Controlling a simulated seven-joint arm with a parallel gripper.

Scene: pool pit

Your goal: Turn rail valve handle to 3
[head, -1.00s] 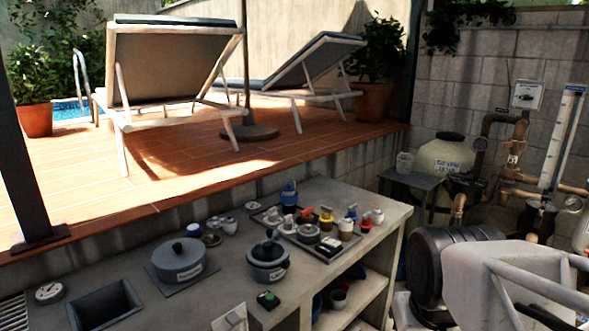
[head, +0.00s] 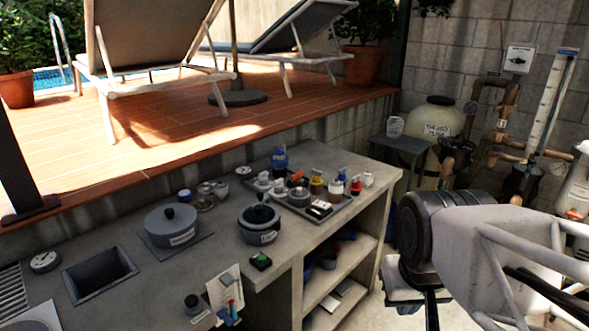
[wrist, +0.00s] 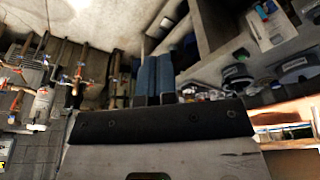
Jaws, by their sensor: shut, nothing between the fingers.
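I cannot tell for sure which part is the rail valve handle, and no number 3 can be read. Brown pipes (head: 478,115) with dark fittings (head: 457,150) run along the block wall at the right of the head view. In the wrist view, pipework with orange-red parts (wrist: 80,72) shows at the left, small and sideways. My gripper (wrist: 154,62) shows in the wrist view as two blue fingers side by side, shut and empty. It appears apart from the pipework. In the head view my arm fills the lower right, and the fingertips cannot be made out.
A concrete counter (head: 110,240) holds a lidded pot (head: 172,224), a second pot (head: 259,222) and a tray (head: 345,209) of small items. A small panel (head: 224,290) with red and blue parts is at its front edge. A beige tank (head: 438,128) stands behind a small table (head: 400,143).

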